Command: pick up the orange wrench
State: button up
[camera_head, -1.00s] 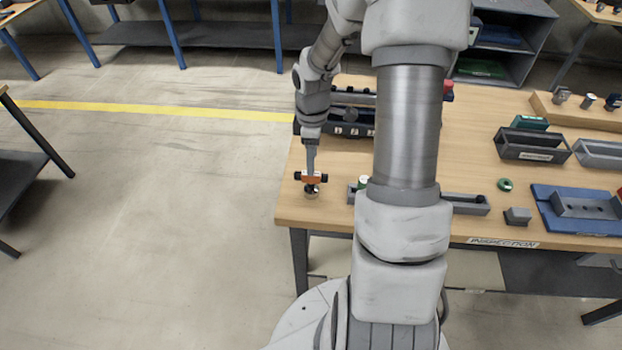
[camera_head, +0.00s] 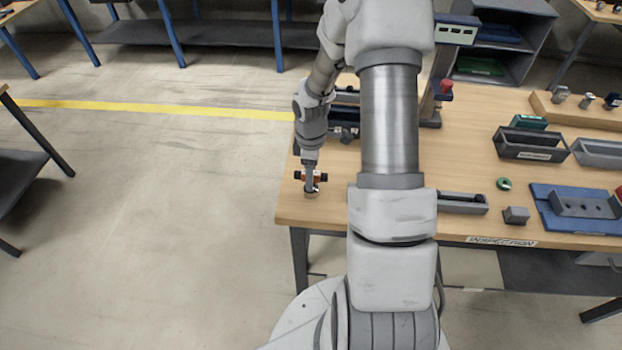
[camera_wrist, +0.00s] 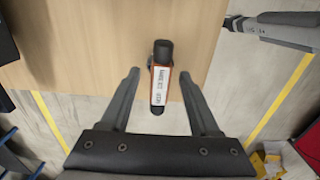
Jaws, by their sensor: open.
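The orange wrench (camera_wrist: 159,84) has black ends and a white label; its printing is too small to read. In the wrist view it lies lengthwise between the two fingers of my gripper (camera_wrist: 159,75), with a visible gap on each side. My gripper is open. In the head view the wrench (camera_head: 317,177) is at the near left corner of the wooden table (camera_head: 345,222), partly hidden behind my gripper (camera_head: 310,187). A small dark round part shows beside the wrench in the wrist view; I cannot tell what supports the wrench.
A dark fixture (camera_head: 343,132) stands behind the wrench. A grey block (camera_head: 462,202), a green ring (camera_head: 504,184), a dark bin (camera_head: 531,145) and a blue plate (camera_head: 590,226) are farther right. The table's left edge is close, with open floor beyond.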

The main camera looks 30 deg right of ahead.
jog(key=shift+f, duration=0.25)
dwell(0.4)
grip_shut()
dwell(1.3)
